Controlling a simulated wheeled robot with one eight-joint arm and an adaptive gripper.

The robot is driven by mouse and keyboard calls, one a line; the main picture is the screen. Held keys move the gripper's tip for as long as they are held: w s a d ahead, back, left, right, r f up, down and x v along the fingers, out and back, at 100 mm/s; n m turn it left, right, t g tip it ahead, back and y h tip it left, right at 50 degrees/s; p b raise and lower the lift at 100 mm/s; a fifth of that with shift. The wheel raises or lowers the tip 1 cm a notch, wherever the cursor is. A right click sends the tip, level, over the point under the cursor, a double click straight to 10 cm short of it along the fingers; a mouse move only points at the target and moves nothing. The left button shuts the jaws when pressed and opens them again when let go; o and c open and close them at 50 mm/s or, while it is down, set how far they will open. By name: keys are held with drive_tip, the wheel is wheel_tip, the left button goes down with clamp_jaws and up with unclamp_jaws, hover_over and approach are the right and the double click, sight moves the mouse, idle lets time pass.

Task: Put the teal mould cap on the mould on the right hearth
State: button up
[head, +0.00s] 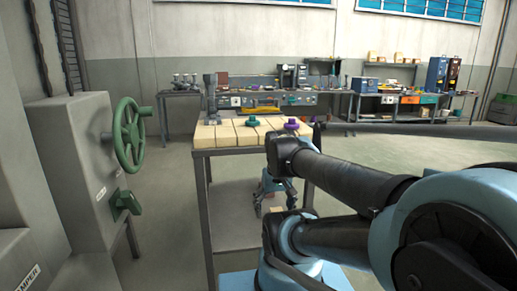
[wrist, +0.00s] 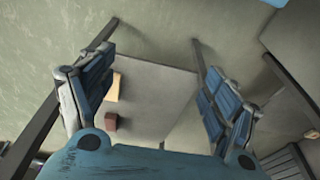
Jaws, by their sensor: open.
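My gripper (head: 275,204) hangs open, pointing down in front of the brick-topped table; it also shows in the wrist view (wrist: 155,100) with its fingers wide apart and nothing between them. A green to teal cap with a knob (head: 252,121) sits on the pale bricks. A purple cap (head: 292,123) sits to its right. I cannot tell for sure whether the greenish cap is the teal mould cap. No mould or right hearth can be made out clearly.
The table's pale brick top (head: 222,136) stands above a grey lower shelf (wrist: 165,85), which holds a pale block (wrist: 113,88) and a brown block (wrist: 110,122). A grey cabinet with a green handwheel (head: 131,135) stands at the left. Floor between cabinet and table is clear.

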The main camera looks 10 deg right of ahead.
drive_tip(key=w+r+t, duration=0.1)
drive_tip(key=w+r, duration=1.8)
drive_tip(key=r, duration=0.3)
drive_tip(key=t, duration=0.1)
approach(252, 116)
drive_tip(key=x, duration=0.5)
drive_tip(key=w+x, duration=0.1)
drive_tip(key=x, duration=0.5)
drive_tip(key=shift+d+r, duration=0.2)
drive_tip(key=c, duration=1.2)
wheel_tip(252, 116, up, 10)
drive_tip(key=shift+r, duration=0.1)
